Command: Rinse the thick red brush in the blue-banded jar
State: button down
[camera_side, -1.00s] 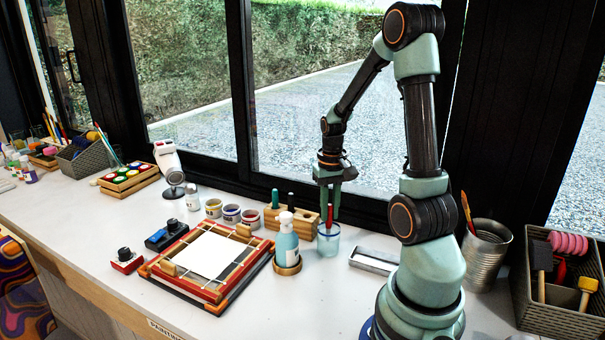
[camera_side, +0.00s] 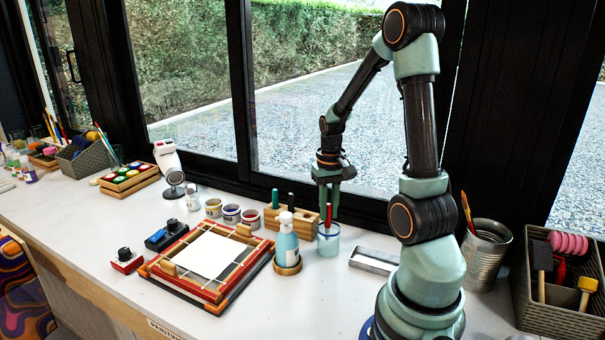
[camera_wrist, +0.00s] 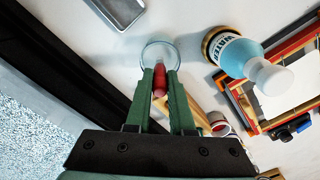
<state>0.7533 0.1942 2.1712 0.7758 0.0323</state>
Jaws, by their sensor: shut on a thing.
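The thick red brush (camera_side: 328,216) stands upright between the two green fingers of my gripper (camera_side: 328,209), which are shut on it. Its lower end is inside the clear jar (camera_side: 328,246) with a bluish tint; the bristles cannot be made out. In the wrist view the red brush (camera_wrist: 159,82) shows between the fingertips of my gripper (camera_wrist: 160,76), at the mouth of the jar (camera_wrist: 160,45). The fingertips are at about rim height.
A wooden block (camera_side: 301,224) with green-handled tools stands just left of the jar. A blue bottle (camera_side: 286,245) stands front left, beside a framed screen (camera_side: 175,279). A metal tray (camera_side: 374,261) lies to the right, then a metal can (camera_side: 484,257).

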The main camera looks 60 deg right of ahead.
jog(key=shift+s+a+f, duration=0.2)
jog(key=shift+s+a, duration=0.05)
jog(key=shift+a, duration=0.4)
jog(key=shift+d, duration=0.85)
jog(key=shift+w+a+r, duration=0.15)
jog(key=shift+w+r, duration=0.05)
jog(key=shift+w+a, duration=0.1)
jog(key=shift+a, duration=0.1)
jog(key=shift+s+a+f, duration=0.1)
jog(key=shift+s+a, duration=0.35)
notch_tip(320, 180, up, 7)
jog(key=shift+d, duration=0.35)
